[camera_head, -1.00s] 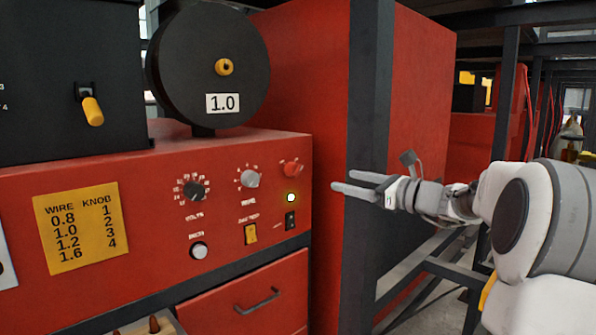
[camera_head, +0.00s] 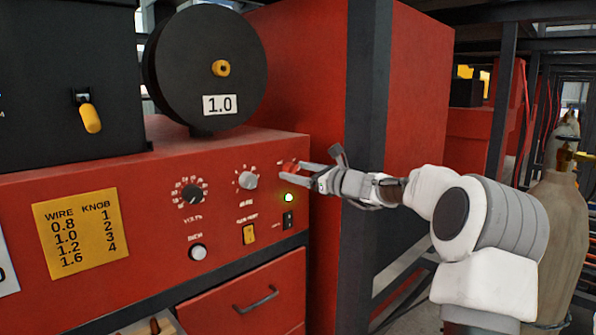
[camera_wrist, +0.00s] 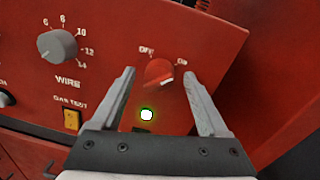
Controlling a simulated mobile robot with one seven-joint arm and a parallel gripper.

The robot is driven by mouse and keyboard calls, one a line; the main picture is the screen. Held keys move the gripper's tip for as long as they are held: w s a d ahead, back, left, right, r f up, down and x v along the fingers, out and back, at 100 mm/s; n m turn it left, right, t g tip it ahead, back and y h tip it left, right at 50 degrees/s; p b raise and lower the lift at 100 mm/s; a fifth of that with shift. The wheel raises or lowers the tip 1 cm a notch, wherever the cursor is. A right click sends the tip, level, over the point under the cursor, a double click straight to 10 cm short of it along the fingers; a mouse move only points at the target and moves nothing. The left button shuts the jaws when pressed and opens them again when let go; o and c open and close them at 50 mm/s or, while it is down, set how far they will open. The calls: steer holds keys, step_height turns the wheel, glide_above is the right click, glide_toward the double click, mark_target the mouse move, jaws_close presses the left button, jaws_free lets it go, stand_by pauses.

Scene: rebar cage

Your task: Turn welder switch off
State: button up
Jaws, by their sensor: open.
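The welder's red panel (camera_head: 140,235) carries a red rotary switch (camera_wrist: 160,73) marked OFF on the left and ON on the right. In the wrist view its pointer appears turned toward the ON side. The switch also shows in the head view (camera_head: 290,167), partly covered by my gripper. A lamp (camera_wrist: 147,115) below the switch is lit, greenish white. My gripper (camera_wrist: 158,72) is open, with one finger on each side of the switch in the wrist view. I cannot tell whether the fingers touch it; nothing is held.
A grey WIRE knob (camera_wrist: 57,46) lies left of the switch, and a yellow gas-test switch (camera_wrist: 71,119) lies below that knob. A dark upright post (camera_head: 368,100) stands right of the panel. A black wire spool (camera_head: 205,70) sits on top.

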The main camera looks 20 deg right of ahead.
jaws_close()
stand_by(0.4)
steer(key=shift+f+n+b, duration=0.15)
steer(key=shift+n+b, duration=0.25)
steer(key=shift+b, duration=0.1)
steer(key=n+b, duration=0.2)
steer(key=b, duration=0.1)
steer(key=shift+a+f+n+b, duration=0.15)
steer(key=shift+n+b, duration=0.15)
steer(key=n+b, duration=0.9)
steer(key=b, duration=0.1)
steer(key=shift+n+h, duration=0.3)
steer(key=shift+h, duration=0.1)
steer(key=shift+n+b, duration=1.7)
steer(key=shift+n, duration=0.4)
